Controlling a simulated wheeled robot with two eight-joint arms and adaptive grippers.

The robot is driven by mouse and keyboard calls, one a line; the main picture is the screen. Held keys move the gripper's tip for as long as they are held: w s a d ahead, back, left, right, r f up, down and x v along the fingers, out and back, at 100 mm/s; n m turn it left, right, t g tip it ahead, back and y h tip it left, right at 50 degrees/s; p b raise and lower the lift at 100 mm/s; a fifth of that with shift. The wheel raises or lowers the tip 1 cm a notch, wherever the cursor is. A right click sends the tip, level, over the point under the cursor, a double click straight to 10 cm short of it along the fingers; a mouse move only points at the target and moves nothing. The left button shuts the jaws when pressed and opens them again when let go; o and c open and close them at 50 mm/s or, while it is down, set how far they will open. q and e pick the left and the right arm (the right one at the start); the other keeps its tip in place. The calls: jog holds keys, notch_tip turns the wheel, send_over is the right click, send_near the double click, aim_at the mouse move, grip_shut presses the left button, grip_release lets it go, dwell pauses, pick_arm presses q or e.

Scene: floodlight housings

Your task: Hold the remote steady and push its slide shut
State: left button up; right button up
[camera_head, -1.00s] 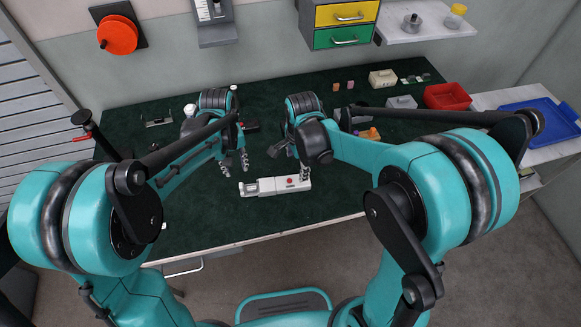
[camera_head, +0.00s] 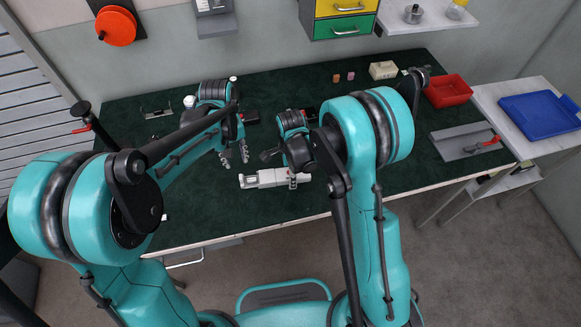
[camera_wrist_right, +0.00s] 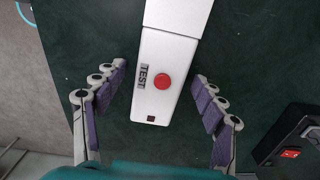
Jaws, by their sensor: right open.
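The white remote (camera_head: 267,178) lies on the green table top. In the right wrist view the remote (camera_wrist_right: 175,60) shows a red button, a "TEST" label and a small dark square near its end. A wider white section (camera_wrist_right: 178,14), perhaps the slide, is cut off at the top edge. My right gripper (camera_wrist_right: 165,105) is open, one finger on each side of the remote with gaps showing; in the head view it covers the remote's right part. My left gripper (camera_head: 235,158) is open and empty just beyond the remote's left end.
A black box with a red switch (camera_wrist_right: 290,150) lies right of my right gripper in the wrist view. A red bin (camera_head: 447,91), a grey tray (camera_head: 466,142) and a cream block (camera_head: 383,70) are farther right. The table in front of the remote is clear.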

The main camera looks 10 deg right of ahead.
jog(key=c, duration=0.3)
dwell(0.5)
jog(key=shift+c, duration=0.3)
jog(key=c, duration=1)
